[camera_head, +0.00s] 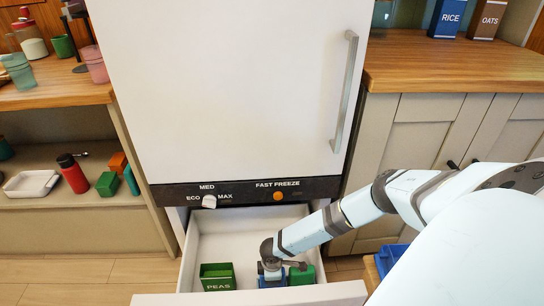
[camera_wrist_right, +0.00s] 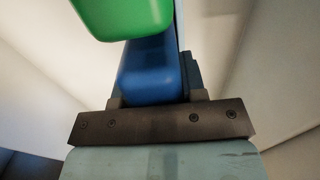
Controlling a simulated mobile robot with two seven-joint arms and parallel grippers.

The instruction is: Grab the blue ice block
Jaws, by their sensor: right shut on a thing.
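The blue ice block (camera_head: 271,282) lies in the open white freezer drawer (camera_head: 212,243), and it also shows large in the right wrist view (camera_wrist_right: 152,72). My right gripper (camera_head: 271,273) reaches down into the drawer from the right and is shut on the blue block, hiding part of it. A green block (camera_head: 302,275) stands close to the right of the blue one. It shows at the top of the right wrist view (camera_wrist_right: 122,15). My left gripper does not show.
A green PEAS box (camera_head: 217,277) stands left in the drawer. Above is the closed white fridge door (camera_head: 225,85) with its handle (camera_head: 345,90). A blue crate (camera_head: 388,259) is right of the drawer. Wooden counters flank the fridge.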

